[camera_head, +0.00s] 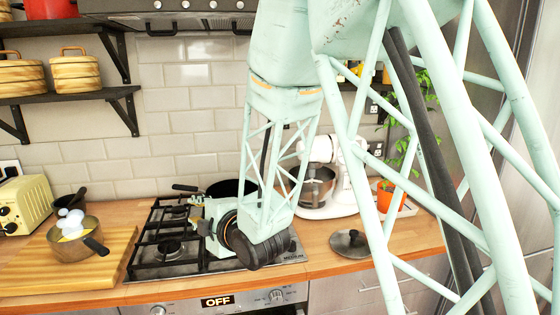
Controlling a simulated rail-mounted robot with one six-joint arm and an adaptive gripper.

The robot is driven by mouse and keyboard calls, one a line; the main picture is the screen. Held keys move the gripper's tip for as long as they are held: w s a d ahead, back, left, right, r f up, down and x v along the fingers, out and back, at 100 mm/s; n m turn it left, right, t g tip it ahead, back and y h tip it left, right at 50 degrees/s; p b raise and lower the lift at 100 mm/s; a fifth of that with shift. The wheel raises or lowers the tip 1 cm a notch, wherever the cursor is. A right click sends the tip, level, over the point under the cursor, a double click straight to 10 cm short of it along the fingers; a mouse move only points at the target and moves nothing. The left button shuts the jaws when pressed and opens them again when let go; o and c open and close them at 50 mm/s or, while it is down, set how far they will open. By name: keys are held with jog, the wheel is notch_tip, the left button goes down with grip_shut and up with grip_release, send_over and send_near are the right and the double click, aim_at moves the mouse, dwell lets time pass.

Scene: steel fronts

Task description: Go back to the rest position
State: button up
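My pale green arm comes down from the top of the view to just above the hob (168,247). Its dark wrist joint is low, near the hob's right side. My gripper (199,217) is at the end of the wrist, seen small and side-on and pointing left over the hob. Its fingers are too small and too covered by the wrist to tell open from shut. I see nothing clearly held in it.
A black pan (222,189) stands behind the wrist. A pot (75,243) sits on a cutting board (30,273) at left, beside a yellow toaster (25,205). A white stand mixer (340,180), lid (349,243) and orange plant pot (385,196) are at right. Shelves (60,97) hang upper left.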

jog(key=s+d+r+m+h, duration=0.1)
jog(key=d+r+m+h, duration=0.15)
jog(key=d, duration=0.55)
jog(key=s+d+r+m+h, duration=0.1)
jog(key=d+r+m+h, duration=0.15)
jog(key=d, duration=0.45)
jog(key=s+d+r+m+g+h, duration=0.25)
jog(key=s+d+m, duration=0.6)
jog(key=d, duration=0.75)
jog(key=s+d+r+m+g+h, duration=0.1)
jog(key=s+d+m, duration=0.4)
jog(key=s, duration=1.2)
jog(key=s+d+m+g+h, duration=0.1)
jog(key=s+d+m+g, duration=0.3)
jog(key=s+d, duration=0.5)
jog(key=s+m, duration=0.1)
jog(key=s, duration=0.8)
jog(key=shift+s+r+b, duration=0.3)
jog(key=shift+r+b, duration=0.1)
